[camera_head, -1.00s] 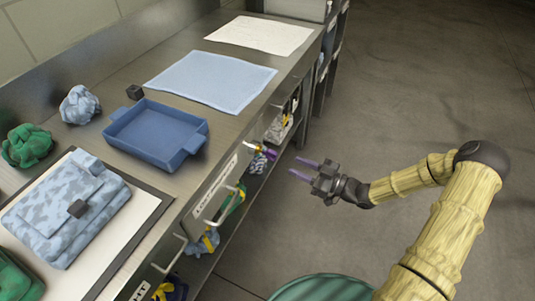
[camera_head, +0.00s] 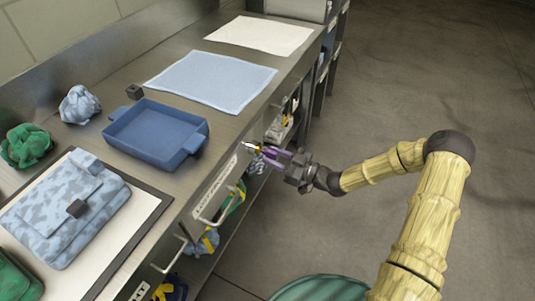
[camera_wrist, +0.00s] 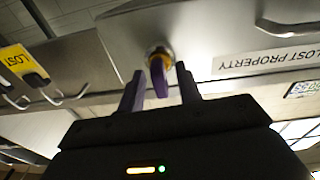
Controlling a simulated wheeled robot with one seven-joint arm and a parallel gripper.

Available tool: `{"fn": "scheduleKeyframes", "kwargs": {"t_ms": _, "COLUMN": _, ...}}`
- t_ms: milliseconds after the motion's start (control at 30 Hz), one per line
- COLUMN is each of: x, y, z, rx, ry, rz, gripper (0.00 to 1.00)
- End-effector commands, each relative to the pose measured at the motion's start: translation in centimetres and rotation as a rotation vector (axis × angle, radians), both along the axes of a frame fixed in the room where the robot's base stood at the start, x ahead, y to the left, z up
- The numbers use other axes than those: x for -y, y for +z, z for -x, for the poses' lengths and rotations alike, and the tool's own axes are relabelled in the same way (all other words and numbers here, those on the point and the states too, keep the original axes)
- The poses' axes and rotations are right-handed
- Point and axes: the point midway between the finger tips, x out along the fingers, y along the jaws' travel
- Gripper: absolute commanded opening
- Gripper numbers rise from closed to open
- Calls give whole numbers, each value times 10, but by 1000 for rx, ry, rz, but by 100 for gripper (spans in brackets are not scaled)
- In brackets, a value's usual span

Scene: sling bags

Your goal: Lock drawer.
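The drawer front (camera_head: 232,180) is grey metal under the counter edge, and its label reads LOST PROPERTY (camera_wrist: 268,61) in the wrist view. It looks about flush with the bench. A lock with a yellow ring (camera_head: 250,146) sits on this front, and a purple key-like tab (camera_wrist: 158,76) sticks out of it. My gripper (camera_head: 271,157) has purple fingers and is at the lock. In the wrist view the open fingers (camera_wrist: 160,88) stand on either side of the tab, with gaps visible at both sides. Which way the tab is turned is hard to tell.
A bar handle (camera_head: 219,210) juts out left of the lock, with another handle (camera_head: 172,258) nearer. A blue tray (camera_head: 155,132), a pale blue bag (camera_head: 62,215) and cloths (camera_head: 212,80) lie on the counter. The floor at right is clear.

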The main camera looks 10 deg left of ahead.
Motion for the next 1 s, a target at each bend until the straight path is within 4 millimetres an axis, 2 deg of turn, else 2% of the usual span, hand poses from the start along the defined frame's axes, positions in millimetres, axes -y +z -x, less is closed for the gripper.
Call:
{"fn": "scheduleKeyframes", "kwargs": {"t_ms": 167, "x": 0, "y": 0, "z": 0, "rx": 0, "ry": 0, "rz": 0, "gripper": 35}}
{"fn": "scheduleKeyframes", "kwargs": {"t_ms": 333, "x": 0, "y": 0, "z": 0, "rx": 0, "ry": 0, "rz": 0, "gripper": 3}}
{"fn": "scheduleKeyframes", "kwargs": {"t_ms": 367, "x": 0, "y": 0, "z": 0, "rx": 0, "ry": 0, "rz": 0, "gripper": 0}}
{"fn": "scheduleKeyframes", "kwargs": {"t_ms": 567, "x": 1, "y": -1, "z": 0, "rx": 12, "ry": -1, "rz": 5, "gripper": 0}}
{"fn": "scheduleKeyframes", "kwargs": {"t_ms": 1000, "x": 1, "y": -2, "z": 0, "rx": 215, "ry": -15, "rz": 84, "gripper": 0}}
